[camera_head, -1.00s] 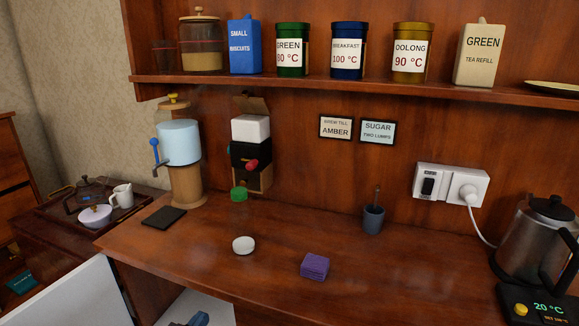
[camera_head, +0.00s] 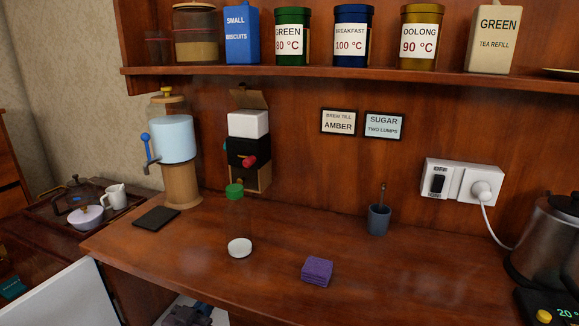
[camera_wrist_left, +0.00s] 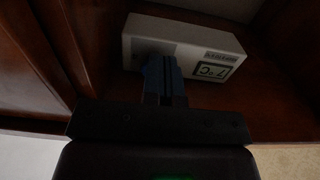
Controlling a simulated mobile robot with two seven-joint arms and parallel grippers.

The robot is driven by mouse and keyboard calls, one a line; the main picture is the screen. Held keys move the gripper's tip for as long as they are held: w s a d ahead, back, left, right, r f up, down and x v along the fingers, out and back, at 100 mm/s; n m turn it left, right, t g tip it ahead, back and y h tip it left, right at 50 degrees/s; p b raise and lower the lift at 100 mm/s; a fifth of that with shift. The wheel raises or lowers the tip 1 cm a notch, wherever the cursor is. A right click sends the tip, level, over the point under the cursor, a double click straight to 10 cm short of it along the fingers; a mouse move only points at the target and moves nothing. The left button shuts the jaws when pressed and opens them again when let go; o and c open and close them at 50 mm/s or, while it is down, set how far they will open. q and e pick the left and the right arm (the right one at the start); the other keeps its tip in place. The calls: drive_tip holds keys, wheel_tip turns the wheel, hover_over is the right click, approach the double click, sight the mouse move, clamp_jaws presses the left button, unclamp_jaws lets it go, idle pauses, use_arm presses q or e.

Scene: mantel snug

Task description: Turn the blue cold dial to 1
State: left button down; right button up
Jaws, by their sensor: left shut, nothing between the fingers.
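In the left wrist view a white box (camera_wrist_left: 212,40) with a small display (camera_wrist_left: 212,71) hangs in a dark wooden recess. The display appears upside down and seems to read 7 °C. My left gripper (camera_wrist_left: 163,62) is shut, and its dark blue fingertips are in front of the box's lower left part. I cannot tell whether they touch it. No blue dial can be made out apart from the fingers; it may be hidden behind them. In the head view a blurred dark shape (camera_head: 190,314) at the bottom edge may be my left gripper. My right gripper is not in view.
The wooden desktop (camera_head: 340,285) carries a purple stack (camera_head: 317,271), a grey cup (camera_head: 378,220), a dispenser with a blue lever (camera_head: 145,138) and a kettle (camera_head: 550,240). A white panel (camera_head: 60,300) stands below the desk's left front edge.

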use_arm(q)
drive_tip(key=shift+w+d+r, duration=0.15)
drive_tip(key=shift+w+r, duration=0.05)
drive_tip(key=shift+w, duration=0.25)
drive_tip(key=shift+w+d+r, duration=0.15)
drive_tip(key=shift+w+r, duration=0.05)
drive_tip(key=shift+w, duration=0.25)
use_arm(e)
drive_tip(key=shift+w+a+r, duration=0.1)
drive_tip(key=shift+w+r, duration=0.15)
